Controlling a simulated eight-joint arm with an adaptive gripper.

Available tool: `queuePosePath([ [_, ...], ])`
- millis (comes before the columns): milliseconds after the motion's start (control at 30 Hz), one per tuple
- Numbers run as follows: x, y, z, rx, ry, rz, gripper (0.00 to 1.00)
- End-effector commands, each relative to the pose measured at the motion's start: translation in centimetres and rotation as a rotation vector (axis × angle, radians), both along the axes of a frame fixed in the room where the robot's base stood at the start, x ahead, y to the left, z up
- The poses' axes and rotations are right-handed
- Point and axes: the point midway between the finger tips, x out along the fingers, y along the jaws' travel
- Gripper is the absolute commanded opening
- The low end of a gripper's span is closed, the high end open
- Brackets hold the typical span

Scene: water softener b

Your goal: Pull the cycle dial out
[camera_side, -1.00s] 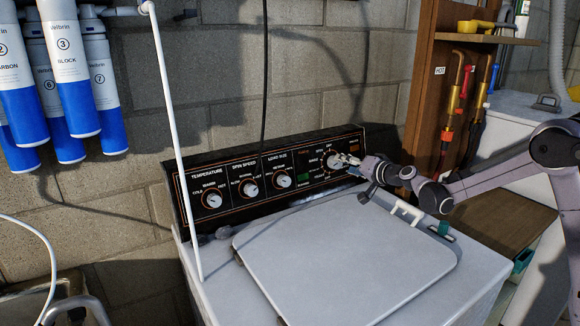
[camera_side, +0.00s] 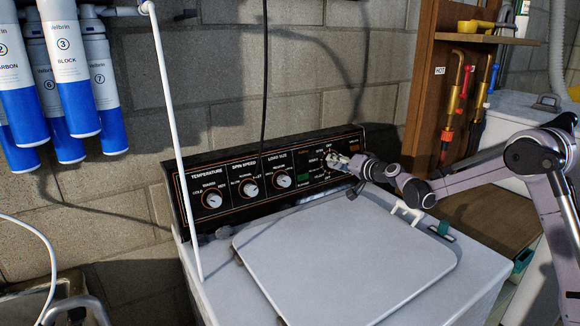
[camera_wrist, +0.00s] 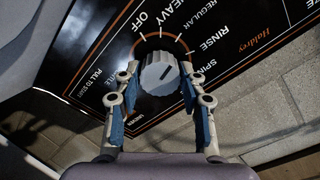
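The cycle dial (camera_wrist: 160,78) is a round grey knob with a dark pointer line, on the black control panel (camera_wrist: 104,62). In the wrist view it sits between my gripper's (camera_wrist: 160,73) two blue-padded fingers. The fingers are apart, with one tip on each side of the dial and what looks like a small gap at each side. In the side view, my gripper (camera_side: 341,161) is at the right end of the panel and partly covers the dial (camera_side: 331,158). Whether a finger touches the dial cannot be told.
Three other knobs, temperature (camera_side: 214,200), spin speed (camera_side: 251,189) and load size (camera_side: 284,181), are to the left on the panel. The washer's pale lid (camera_side: 345,258) is below my arm. A white pipe (camera_side: 176,140) stands at the left. A concrete-block wall (camera_side: 300,70) is behind.

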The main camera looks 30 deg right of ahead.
Motion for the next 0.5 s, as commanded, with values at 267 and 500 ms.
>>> queuePosePath([
  [267,-0.1,-0.02,0.03,0.0,0.0,0.0,0.09],
  [500,-0.51,-0.04,0.11,0.0,0.0,0.0,0.09],
])
